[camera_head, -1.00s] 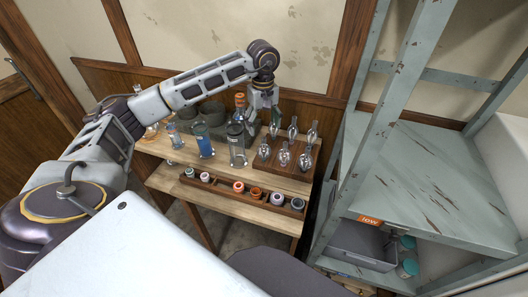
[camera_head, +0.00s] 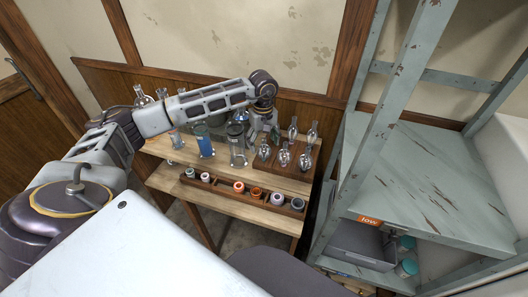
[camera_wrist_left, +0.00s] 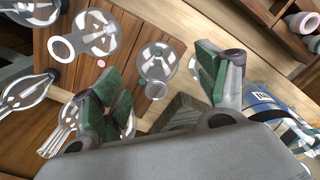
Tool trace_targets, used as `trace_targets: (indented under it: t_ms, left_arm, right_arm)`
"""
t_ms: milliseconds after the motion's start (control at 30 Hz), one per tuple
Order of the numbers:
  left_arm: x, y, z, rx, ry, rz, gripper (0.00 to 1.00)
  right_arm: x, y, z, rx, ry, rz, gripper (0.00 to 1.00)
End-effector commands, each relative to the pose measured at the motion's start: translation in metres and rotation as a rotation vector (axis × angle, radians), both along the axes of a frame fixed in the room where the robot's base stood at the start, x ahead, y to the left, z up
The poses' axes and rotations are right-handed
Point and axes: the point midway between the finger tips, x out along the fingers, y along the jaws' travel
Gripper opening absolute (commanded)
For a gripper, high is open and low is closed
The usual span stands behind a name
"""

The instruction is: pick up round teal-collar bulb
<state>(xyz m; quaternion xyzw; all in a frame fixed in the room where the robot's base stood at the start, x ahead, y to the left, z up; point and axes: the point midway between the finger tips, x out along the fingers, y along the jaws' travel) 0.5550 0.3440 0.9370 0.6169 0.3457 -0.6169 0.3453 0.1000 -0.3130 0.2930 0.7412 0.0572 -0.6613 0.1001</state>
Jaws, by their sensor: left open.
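Several clear glass bulbs stand on a dark wooden rack (camera_head: 264,161) at the right end of the bench. My left gripper (camera_head: 265,141) is low over the rack's left side. In the left wrist view its green-padded fingers (camera_wrist_left: 160,88) are open and spread. A round clear bulb (camera_wrist_left: 155,64) shows between and beyond them, with no visible grip on it. Another round bulb (camera_wrist_left: 97,36) is farther left, and longer bulbs (camera_wrist_left: 24,93) are at the left edge.
A blue-filled glass vessel (camera_head: 204,141) and a clear cylinder (camera_head: 237,150) stand left of the gripper. A lower tray (camera_head: 215,188) holds several coloured rings. A grey metal shelf (camera_head: 420,180) stands to the right.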

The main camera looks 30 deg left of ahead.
Motion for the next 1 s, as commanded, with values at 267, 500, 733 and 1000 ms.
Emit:
trace_targets:
  t_ms: [267, 500, 733, 1000]
  left_arm:
    - [0.0, -0.001, -0.006, 0.0, 0.001, 0.0, 0.74]
    - [0.001, -0.003, -0.031, -0.001, 0.002, 0.0, 0.74]
    - [0.001, -0.002, -0.05, 0.001, 0.001, 0.001, 0.74]
    - [0.002, -0.002, -0.052, 0.0, 0.0, 0.0, 0.74]
  right_arm:
    - [-0.005, 0.001, 0.001, 0.001, 0.005, 0.0, 0.4]
    - [-0.008, 0.004, 0.007, 0.004, 0.009, -0.001, 0.4]
    - [-0.01, 0.01, 0.008, 0.011, 0.011, -0.001, 0.4]
    - [-0.01, 0.015, 0.007, 0.016, 0.011, -0.003, 0.4]
